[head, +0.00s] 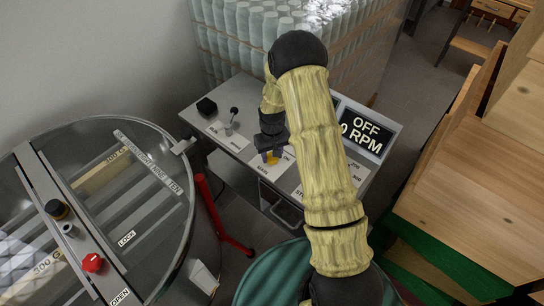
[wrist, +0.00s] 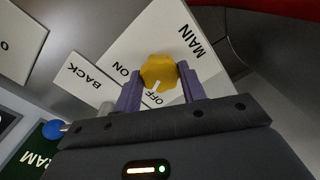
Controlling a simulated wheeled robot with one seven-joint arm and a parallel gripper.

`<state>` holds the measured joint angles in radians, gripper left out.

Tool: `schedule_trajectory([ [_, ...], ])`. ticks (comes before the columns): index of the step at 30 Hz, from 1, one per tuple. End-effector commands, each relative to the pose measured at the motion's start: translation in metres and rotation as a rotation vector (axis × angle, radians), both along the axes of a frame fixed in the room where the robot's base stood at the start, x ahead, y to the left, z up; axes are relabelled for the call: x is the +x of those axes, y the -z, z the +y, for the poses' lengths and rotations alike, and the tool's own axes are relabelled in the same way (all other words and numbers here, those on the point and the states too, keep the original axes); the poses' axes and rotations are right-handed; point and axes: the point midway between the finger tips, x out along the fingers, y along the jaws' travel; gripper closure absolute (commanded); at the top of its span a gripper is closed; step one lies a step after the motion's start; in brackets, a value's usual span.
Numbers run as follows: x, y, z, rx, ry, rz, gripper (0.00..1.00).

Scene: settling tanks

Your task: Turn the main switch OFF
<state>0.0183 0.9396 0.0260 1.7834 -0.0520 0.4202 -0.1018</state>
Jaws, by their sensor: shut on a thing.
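The main switch is a yellow knob (wrist: 158,70) on a white plate (wrist: 140,35) lettered MAIN, ON and OFF. Its pale pointer mark faces the OFF lettering. In the head view the knob (head: 272,160) shows just below my gripper (head: 268,152), on the grey control desk (head: 240,165). In the wrist view my gripper (wrist: 160,76) has one purple finger on each side of the knob and is shut on it. My arm hides part of the desk in the head view.
A display (head: 365,133) on the desk reads OFF and 0 RPM. A black knob (head: 207,106) and a small lever (head: 231,122) stand at the desk's left. A round tank (head: 160,140) is at left, wooden boxes (head: 475,190) at right, wrapped jars (head: 240,35) behind.

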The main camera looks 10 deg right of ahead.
Motion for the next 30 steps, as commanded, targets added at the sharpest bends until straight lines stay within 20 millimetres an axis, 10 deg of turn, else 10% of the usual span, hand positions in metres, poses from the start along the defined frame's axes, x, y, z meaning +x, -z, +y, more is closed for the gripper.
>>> schedule_trajectory([
  [26, 0.0023, -0.0019, 0.0006, 0.0, -0.214, -0.007, 0.82],
  [27, 0.0023, -0.0019, 0.0006, 0.0, -0.213, -0.007, 0.53],
  [30, 0.0017, -0.0015, 0.0006, 0.0, -0.213, -0.005, 0.37],
])
